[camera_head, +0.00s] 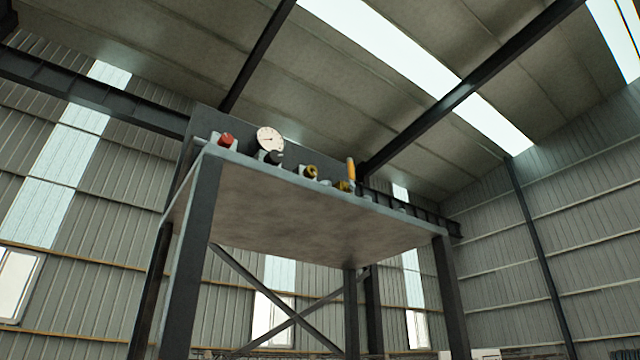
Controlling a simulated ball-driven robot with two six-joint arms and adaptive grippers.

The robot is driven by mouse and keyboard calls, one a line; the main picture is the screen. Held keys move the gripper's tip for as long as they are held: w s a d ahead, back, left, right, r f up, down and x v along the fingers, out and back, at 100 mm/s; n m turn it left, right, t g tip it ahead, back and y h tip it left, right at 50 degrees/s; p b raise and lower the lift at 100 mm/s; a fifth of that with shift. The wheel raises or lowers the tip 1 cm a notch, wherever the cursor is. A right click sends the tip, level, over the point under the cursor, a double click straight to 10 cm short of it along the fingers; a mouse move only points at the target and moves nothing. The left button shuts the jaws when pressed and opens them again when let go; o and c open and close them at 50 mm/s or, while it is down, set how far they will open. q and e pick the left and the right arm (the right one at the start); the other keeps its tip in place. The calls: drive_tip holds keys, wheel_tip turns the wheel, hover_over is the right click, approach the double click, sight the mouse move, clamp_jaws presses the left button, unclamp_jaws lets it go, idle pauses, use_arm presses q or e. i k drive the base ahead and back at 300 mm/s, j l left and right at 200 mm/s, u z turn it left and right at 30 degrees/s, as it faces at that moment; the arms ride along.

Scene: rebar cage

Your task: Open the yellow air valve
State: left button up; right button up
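A yellow valve handle (351,170) stands upright above the front edge of a high bench, right of its middle. A brass-coloured fitting (344,186) shows at its foot, and the bench edge hides part of its base. Another brass and dark fitting (310,171) is to its left. Neither of my grippers is in view.
The bench top (290,205) is seen from below on dark steel legs (190,255) with crossed braces. A red knob (226,139), a round white gauge (270,139) and a black knob (275,157) stand along the left part of its edge. A dark panel rises behind.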

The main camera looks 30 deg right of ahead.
sight(350, 165)
drive_tip(key=l+u, duration=0.2)
drive_tip(key=l, duration=0.4)
drive_tip(key=l+u, duration=0.2)
drive_tip(key=l, duration=0.4)
drive_tip(key=k+l+u, duration=0.2)
drive_tip(key=l, duration=0.35)
drive_tip(key=l+u, duration=0.2)
drive_tip(key=l, duration=0.4)
